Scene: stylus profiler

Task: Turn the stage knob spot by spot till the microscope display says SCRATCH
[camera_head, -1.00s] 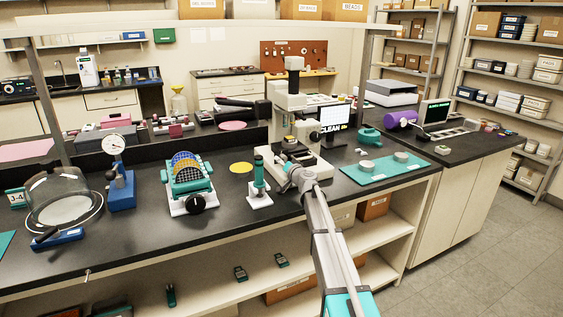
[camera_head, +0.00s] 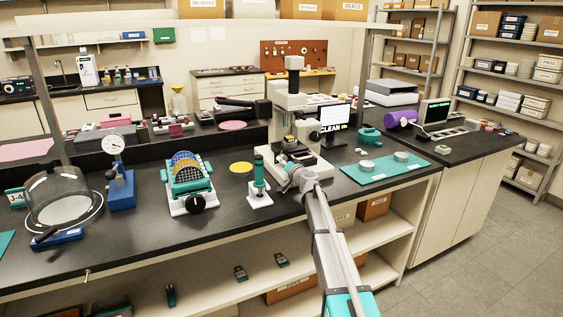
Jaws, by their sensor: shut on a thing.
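The microscope (camera_head: 290,103) stands on the black bench, with its pale stage and base (camera_head: 303,158) at the front. The display (camera_head: 328,116) beside it on the right reads CLEAN in large letters. My arm reaches up from the bottom of the picture, and my gripper (camera_head: 290,180) is at the front left edge of the microscope's base. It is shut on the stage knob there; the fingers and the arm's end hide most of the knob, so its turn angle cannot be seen.
A small stand with a teal post (camera_head: 259,180) is close on the left of my gripper. A teal mat (camera_head: 385,174) with round pale pieces lies to the right. A teal roller device (camera_head: 188,183) and a blue dial gauge stand (camera_head: 121,185) are further left.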

